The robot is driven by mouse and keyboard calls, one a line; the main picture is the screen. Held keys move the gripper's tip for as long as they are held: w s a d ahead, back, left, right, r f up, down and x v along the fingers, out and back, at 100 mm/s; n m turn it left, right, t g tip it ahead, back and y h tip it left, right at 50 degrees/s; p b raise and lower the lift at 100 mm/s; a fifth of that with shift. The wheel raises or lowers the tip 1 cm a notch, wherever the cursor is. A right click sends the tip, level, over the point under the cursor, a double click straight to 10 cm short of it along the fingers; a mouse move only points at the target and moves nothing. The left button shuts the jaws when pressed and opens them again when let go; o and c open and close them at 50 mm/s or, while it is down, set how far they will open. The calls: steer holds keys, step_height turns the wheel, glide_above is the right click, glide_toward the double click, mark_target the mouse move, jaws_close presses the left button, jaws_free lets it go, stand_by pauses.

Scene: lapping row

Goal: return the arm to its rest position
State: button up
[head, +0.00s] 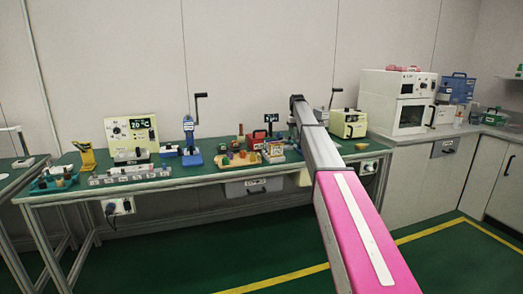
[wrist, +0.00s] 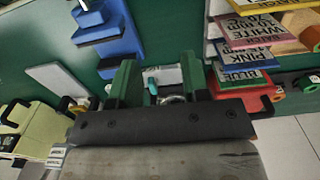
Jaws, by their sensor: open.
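My arm, pink and grey, reaches from the lower right of the head view up and over the green-topped bench (head: 225,172). Its far end is by the back of the bench, and my gripper is not clearly visible there. In the wrist view my gripper (wrist: 158,82) has two dark green fingers standing apart. A small pale thing with a teal part (wrist: 153,85) and a metal ring show in the gap. I cannot tell how far below the fingers they lie. Nothing is visibly held.
A blue hand-crank press (head: 190,143), a cream temperature box (head: 131,135) and a wooden tray with coloured pieces (head: 238,160) stand on the bench. Labelled coloured blocks (wrist: 247,55) lie right of my fingers in the wrist view. A white oven (head: 398,100) stands right. The green floor in front looks clear.

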steer(key=s+f+m, duration=0.2)
steer(key=s+f, duration=2.1)
steer(key=s, duration=0.4)
steer(key=s+f, duration=0.3)
steer(key=s, duration=0.6)
steer(key=s+f+m, duration=0.1)
steer(key=s+f, duration=0.3)
steer(key=s, duration=0.6)
steer(key=s+f, duration=0.4)
steer(key=s, duration=0.6)
steer(key=shift+s, duration=0.25)
steer(key=shift+w+f, duration=0.1)
